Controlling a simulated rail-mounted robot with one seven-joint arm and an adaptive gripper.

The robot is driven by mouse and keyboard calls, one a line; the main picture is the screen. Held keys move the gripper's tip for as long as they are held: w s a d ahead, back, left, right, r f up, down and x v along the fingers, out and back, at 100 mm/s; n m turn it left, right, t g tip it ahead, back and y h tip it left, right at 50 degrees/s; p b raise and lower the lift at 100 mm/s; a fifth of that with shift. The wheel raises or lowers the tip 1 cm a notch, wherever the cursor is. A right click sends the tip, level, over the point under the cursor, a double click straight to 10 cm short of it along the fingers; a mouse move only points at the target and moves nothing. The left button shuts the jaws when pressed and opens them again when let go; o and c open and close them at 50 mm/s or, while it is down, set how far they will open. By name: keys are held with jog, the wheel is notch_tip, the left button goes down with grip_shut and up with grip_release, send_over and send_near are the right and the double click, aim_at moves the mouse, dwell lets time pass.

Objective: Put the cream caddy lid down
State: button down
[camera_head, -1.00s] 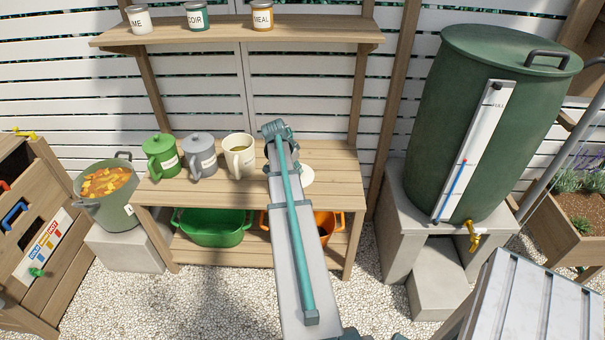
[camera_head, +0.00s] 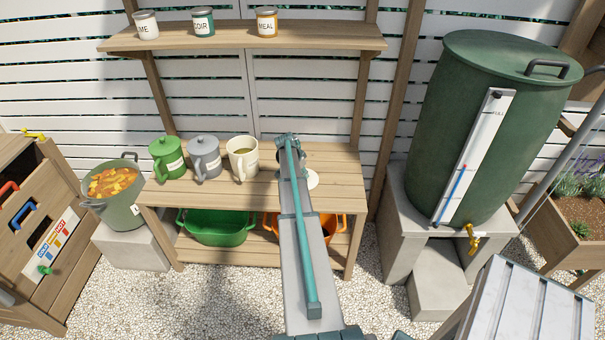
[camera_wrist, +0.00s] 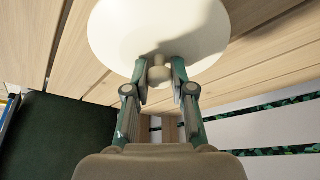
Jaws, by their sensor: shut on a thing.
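The cream caddy lid (camera_wrist: 120,30) is a round disc with a knob in the wrist view. My gripper (camera_wrist: 159,72) is shut on its knob. The lid is at or just above the bench boards; I cannot tell whether it touches them. In the head view, a slice of the lid (camera_head: 312,180) shows at the right of my arm, over the bench top, and my arm hides the rest. The cream caddy (camera_head: 243,158) stands open on the bench (camera_head: 335,190), left of my arm.
A green caddy (camera_head: 166,158) and a grey caddy (camera_head: 204,157) stand left of the cream one. Labelled tins stand on the upper shelf (camera_head: 230,38). A green tub (camera_head: 215,229) and an orange tub (camera_head: 329,226) sit below. The bench's right end is clear.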

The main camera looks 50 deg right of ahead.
jog(key=shift+f, duration=0.5)
jog(key=shift+f, duration=0.2)
jog(key=c, duration=1)
grip_release()
jog(key=shift+r, duration=0.15)
jog(key=shift+r, duration=0.2)
jog(key=b+v, duration=0.2)
jog(key=v, duration=1)
